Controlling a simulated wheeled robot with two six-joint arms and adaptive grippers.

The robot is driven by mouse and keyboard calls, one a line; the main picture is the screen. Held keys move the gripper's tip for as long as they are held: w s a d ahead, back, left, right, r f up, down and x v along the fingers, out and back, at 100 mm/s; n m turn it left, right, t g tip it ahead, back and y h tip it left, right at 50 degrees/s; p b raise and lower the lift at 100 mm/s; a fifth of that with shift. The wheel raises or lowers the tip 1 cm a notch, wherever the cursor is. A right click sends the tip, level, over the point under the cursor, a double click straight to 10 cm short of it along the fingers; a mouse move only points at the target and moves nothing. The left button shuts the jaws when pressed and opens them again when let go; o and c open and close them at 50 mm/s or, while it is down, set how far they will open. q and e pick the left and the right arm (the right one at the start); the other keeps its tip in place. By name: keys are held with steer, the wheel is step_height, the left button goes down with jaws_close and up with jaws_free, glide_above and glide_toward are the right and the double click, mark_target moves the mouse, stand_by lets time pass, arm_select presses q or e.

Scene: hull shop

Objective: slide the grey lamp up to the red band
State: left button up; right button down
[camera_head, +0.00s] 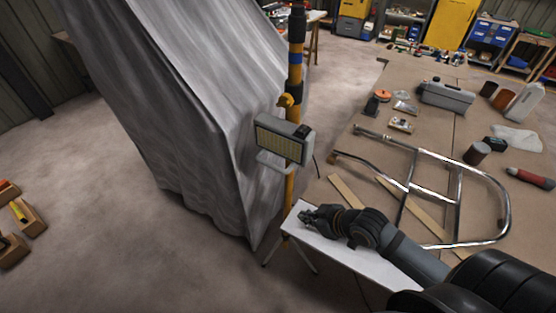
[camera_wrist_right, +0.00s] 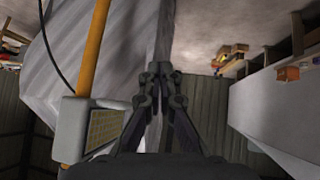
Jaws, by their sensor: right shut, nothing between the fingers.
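The grey lamp (camera_head: 304,149) with a pale panel sits on an upright yellow pole (camera_head: 289,188) in the middle of the head view. The lamp also shows at the left of the right wrist view (camera_wrist_right: 70,130). A yellow knob (camera_head: 286,100) is just above the lamp. Higher up, the pole has black and blue bands, and a small reddish part (camera_head: 297,4) is at the top picture edge. My right gripper (camera_head: 305,216) is shut and empty, below and slightly right of the lamp, apart from it. Its closed fingers (camera_wrist_right: 160,75) show in the wrist view. My left gripper is not in view.
A grey draped sheet (camera_head: 190,100) stands close left of the pole. A white bench (camera_head: 310,232) is under my right gripper. A brown table (camera_head: 385,150) at the right holds a bent metal frame (camera_head: 455,200), a toolbox (camera_head: 446,96) and cans. Open floor lies at the left.

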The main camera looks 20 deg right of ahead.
step_height(320, 180, up, 4)
steer(key=w+n+t+y, duration=0.1)
steer(key=w+n+y, duration=0.1)
steer(key=w+y, duration=0.1)
step_height(320, 180, up, 6)
steer(key=t+y+b, duration=0.2)
steer(key=t+b, duration=0.1)
steer(key=b, duration=0.5)
glide_above(277, 169)
arm_select(q)
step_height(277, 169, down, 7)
steer(key=p, duration=0.1)
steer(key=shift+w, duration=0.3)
arm_select(e)
steer(key=shift+s+d+f, duration=0.1)
steer(key=shift+f, duration=1.85)
steer(key=shift+f, duration=0.1)
arm_select(q)
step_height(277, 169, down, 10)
steer(key=b, duration=1)
arm_select(e)
step_height(277, 169, down, 8)
steer(key=shift+f, duration=0.2)
